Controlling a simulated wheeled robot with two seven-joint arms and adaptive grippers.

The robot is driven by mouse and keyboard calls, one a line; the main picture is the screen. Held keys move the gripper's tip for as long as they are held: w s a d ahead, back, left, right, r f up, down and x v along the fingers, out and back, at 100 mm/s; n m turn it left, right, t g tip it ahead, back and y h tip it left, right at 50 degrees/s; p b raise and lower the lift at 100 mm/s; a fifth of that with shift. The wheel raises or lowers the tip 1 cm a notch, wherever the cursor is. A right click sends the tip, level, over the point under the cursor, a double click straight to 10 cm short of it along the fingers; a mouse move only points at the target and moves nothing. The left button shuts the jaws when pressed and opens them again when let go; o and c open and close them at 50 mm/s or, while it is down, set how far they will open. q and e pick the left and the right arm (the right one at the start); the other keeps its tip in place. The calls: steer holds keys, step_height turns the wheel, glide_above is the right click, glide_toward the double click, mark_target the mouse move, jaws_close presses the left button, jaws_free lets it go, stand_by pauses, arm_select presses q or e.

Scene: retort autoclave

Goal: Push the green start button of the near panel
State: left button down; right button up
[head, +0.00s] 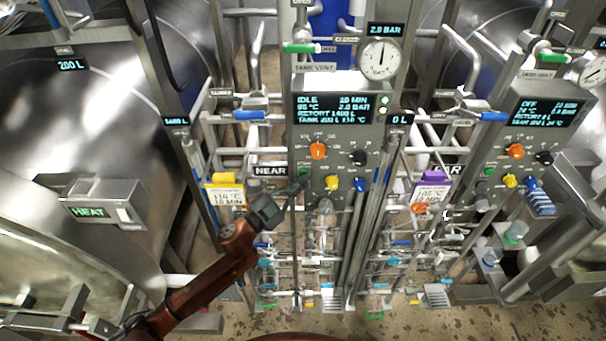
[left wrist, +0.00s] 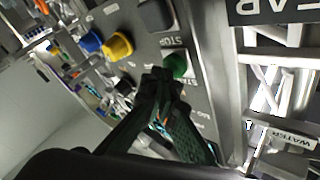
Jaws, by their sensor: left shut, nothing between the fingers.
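The near panel (head: 335,140) stands in the middle of the head view, with a lit display (head: 333,108) reading IDLE. Its green start button (head: 303,171) is at the panel's left edge, partly behind my fingers. In the left wrist view the green button (left wrist: 178,65) shows clearly, right by my fingertips. My left gripper (head: 302,180) is shut and empty, its dark fingers pointing at the panel from the lower left. The closed fingertips also show in the left wrist view (left wrist: 160,76), just beside the button. I cannot tell whether they touch it. My right gripper is not in view.
An orange knob (head: 318,150), a black knob (head: 358,158), a yellow knob (head: 332,183) and a blue knob (head: 359,184) sit close by on the panel. Pipes and valves crowd below. A yellow tag (head: 225,190) hangs left; a second panel (head: 540,130) stands right.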

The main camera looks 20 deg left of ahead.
arm_select(q)
steer(key=shift+w+a, duration=0.15)
steer(key=shift+w, duration=0.25)
stand_by(0.3)
steer(key=shift+w, duration=0.1)
stand_by(0.4)
steer(key=shift+s+d+p, duration=0.15)
steer(key=shift+s+p, duration=0.05)
steer(key=shift+s, duration=0.35)
steer(key=shift+s+d+p, duration=0.15)
steer(key=shift+s, duration=0.35)
